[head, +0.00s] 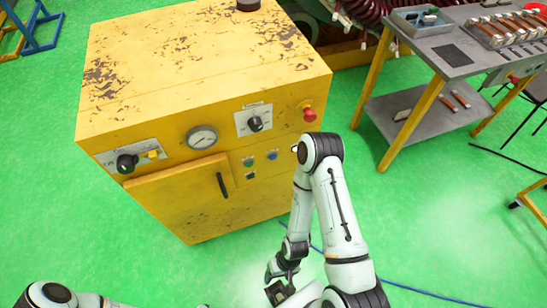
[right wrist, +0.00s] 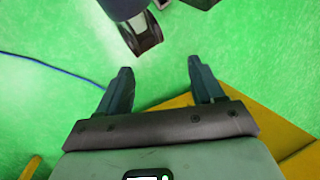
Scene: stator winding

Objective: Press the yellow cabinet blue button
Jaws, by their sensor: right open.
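The yellow cabinet (head: 215,110) stands left of centre in the head view, its top paint chipped. On its front, a small blue button (head: 272,155) sits right of a green button (head: 248,161), with a dark button (head: 250,176) below. My right gripper (head: 279,287) is low in front of the cabinet, below and apart from the blue button. In the right wrist view its two fingers (right wrist: 160,82) are spread and empty, over green floor and part of a yellow surface. My left arm shows at the bottom left, but its gripper is out of view.
The cabinet front also has a red knob (head: 309,114), a gauge (head: 202,138), black dials and a door handle (head: 222,185). A grey workbench (head: 470,66) with parts stands at right. A blue cable (head: 420,290) lies on the green floor.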

